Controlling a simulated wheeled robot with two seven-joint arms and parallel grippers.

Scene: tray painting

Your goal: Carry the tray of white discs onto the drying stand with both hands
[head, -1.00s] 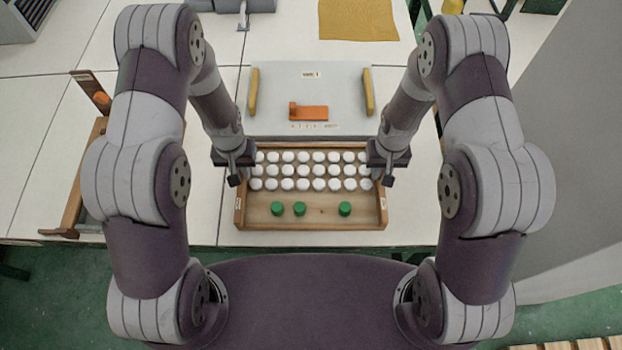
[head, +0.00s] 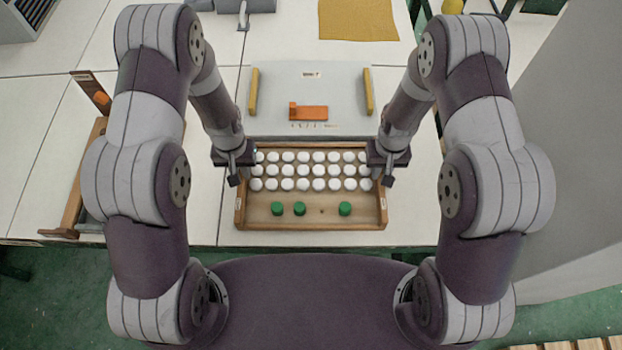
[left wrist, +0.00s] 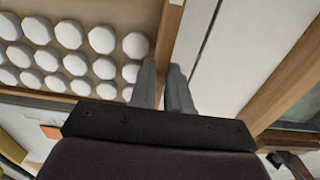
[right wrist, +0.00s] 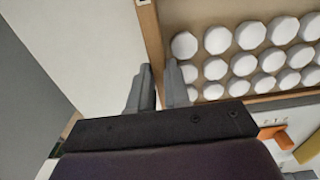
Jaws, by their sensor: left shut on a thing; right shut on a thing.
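The wooden tray (head: 312,226) sits in front of me at the table's near edge. It holds rows of white discs (head: 318,170) in its far part and three green pegs in its near part. My left gripper (head: 234,178) is shut on the tray's left wall, which shows between its fingers in the left wrist view (left wrist: 163,85). My right gripper (head: 388,178) is shut on the tray's right wall, as the right wrist view (right wrist: 160,82) shows. The grey stand (head: 270,90) lies just behind the tray. I cannot tell whether the tray touches the table.
The stand carries a yellow bar (head: 254,92) at its left, another (head: 368,92) at its right, and an orange block (head: 310,113). A wooden frame (head: 74,200) stands at the left. A mustard cloth (head: 357,20) lies at the back. White table is clear between frame and tray.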

